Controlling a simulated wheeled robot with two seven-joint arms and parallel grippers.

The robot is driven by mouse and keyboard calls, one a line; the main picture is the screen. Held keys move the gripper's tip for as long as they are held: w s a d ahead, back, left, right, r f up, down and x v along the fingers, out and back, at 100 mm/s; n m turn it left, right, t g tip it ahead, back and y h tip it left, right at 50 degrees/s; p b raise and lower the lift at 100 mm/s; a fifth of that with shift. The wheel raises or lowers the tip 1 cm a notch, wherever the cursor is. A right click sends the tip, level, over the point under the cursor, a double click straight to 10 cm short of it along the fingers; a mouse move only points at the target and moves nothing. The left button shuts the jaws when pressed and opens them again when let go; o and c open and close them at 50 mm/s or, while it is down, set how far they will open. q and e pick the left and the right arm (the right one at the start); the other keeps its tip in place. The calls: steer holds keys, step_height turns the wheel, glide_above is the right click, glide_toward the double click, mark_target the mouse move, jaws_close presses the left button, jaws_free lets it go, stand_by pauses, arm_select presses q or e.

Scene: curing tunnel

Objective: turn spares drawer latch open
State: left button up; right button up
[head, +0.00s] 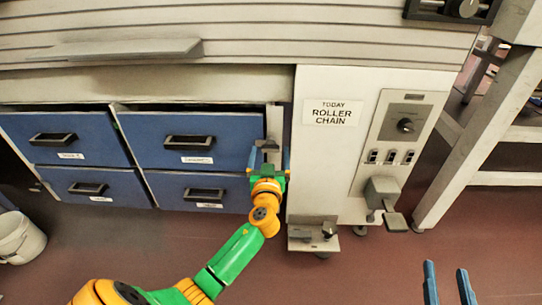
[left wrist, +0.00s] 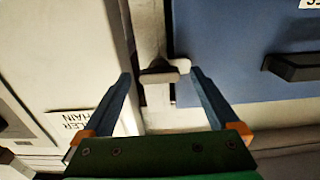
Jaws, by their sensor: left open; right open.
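The grey latch (left wrist: 163,72) sits on the pale upright strip (left wrist: 150,30) beside the blue drawer (left wrist: 235,45) in the left wrist view. My left gripper (left wrist: 160,76) is open, with one finger on each side of the latch; I see gaps between them, and contact does not show. In the head view my left gripper (head: 269,160) is at the right edge of the upper right drawer (head: 225,127) and partly covers the latch (head: 268,144). My right gripper (head: 447,270) is open and empty at the lower right, far from the drawers.
Several blue drawers with black handles (head: 190,142) fill the left. Right of the strip stands a white panel with a "roller chain" sign (head: 333,112), a knob (head: 405,125) and a low grey bracket (head: 313,235). A white bucket (head: 20,238) is on the reddish floor.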

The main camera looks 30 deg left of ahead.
arm_select(q)
steer(key=c, duration=1.4)
steer(key=shift+m, duration=0.3)
steer(key=m, duration=0.3)
steer(key=shift+m, duration=1.2)
steer(key=m+p, duration=0.1)
steer(key=m, duration=0.5)
steer(key=shift+p, duration=0.3)
steer(key=m+p, duration=0.1)
steer(key=m, duration=0.4)
steer(key=shift+m, duration=0.7)
arm_select(e)
steer(key=s+d+f+g+h, duration=0.1)
steer(key=s+d+f+g, duration=0.1)
steer(key=s+f+g, duration=0.3)
steer(key=s+d+f+m+g+h, duration=0.1)
steer(key=s+d+f+g+h, duration=0.1)
steer(key=s+f+g, duration=0.4)
steer(key=shift+d+f+g, duration=0.2)
steer(key=shift+f+g, duration=0.1)
steer(key=shift+f, duration=2.05)
